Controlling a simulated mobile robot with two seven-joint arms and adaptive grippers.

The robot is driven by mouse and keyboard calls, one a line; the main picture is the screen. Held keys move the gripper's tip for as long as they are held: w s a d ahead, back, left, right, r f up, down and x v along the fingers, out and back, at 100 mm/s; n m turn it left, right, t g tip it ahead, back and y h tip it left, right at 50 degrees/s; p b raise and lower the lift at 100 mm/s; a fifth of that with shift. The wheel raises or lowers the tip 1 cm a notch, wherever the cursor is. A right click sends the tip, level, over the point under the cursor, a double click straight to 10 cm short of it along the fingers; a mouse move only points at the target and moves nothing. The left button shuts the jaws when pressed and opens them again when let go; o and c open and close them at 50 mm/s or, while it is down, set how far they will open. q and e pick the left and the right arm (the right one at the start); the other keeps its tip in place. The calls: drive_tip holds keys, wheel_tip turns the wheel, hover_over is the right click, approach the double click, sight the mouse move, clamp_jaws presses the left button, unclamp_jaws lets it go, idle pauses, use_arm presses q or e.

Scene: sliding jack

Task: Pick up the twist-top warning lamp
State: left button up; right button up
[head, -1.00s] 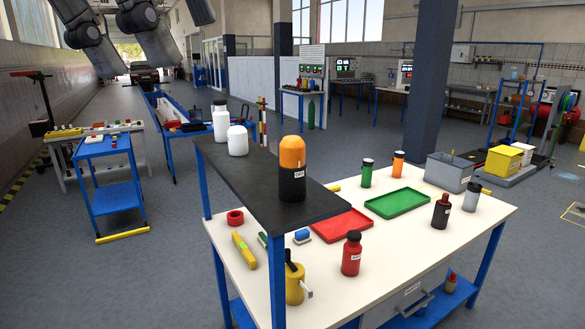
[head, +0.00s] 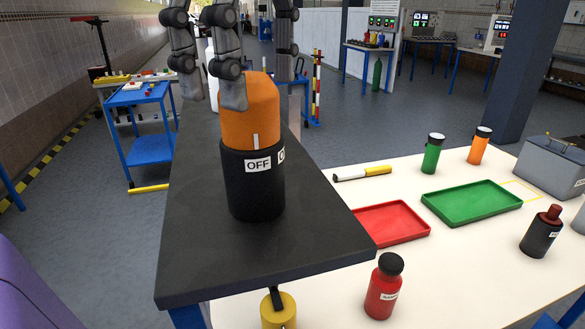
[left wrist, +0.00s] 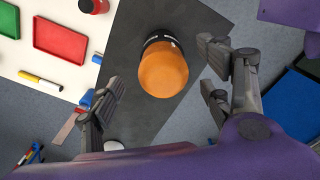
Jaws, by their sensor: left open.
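The warning lamp (head: 255,180) has an orange domed top and a black base with an OFF label. It stands upright on the dark raised shelf (head: 270,255). In the left wrist view the lamp's orange top (left wrist: 164,72) shows from above, with part of the black base. My left gripper (head: 235,90) is open at the lamp's top, one grey finger overlapping the orange in the head view. In the left wrist view the open left gripper (left wrist: 162,78) has fingers on both sides of the lamp, with gaps visible. My right gripper is not in view.
Beside and below the shelf, the white bench (head: 345,295) holds a red tray (head: 392,222), a green tray (head: 470,203), a red bottle (head: 383,288) and a yellow can (head: 278,312). White containers behind the lamp are mostly hidden. The shelf's front is clear.

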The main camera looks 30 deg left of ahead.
sight(252, 135)
use_arm(q)
drive_tip(key=shift+s+f, duration=0.3)
drive_tip(key=shift+s, duration=0.3)
drive_tip(key=shift+f, duration=0.9)
drive_tip(key=f, duration=0.3)
drive_tip(key=w+f, duration=0.1)
drive_tip(key=shift+a+f+p, duration=0.2)
drive_tip(key=shift+a+p, duration=0.1)
drive_tip(key=shift+p, duration=0.05)
drive_tip(key=shift+f, duration=0.3)
drive_tip(key=shift+w, duration=0.1)
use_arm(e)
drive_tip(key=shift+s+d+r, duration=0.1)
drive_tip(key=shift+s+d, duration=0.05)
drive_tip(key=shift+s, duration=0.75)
use_arm(q)
drive_tip(key=shift+c, duration=0.5)
drive_tip(key=c, duration=1.3)
drive_tip(key=shift+r, duration=0.1)
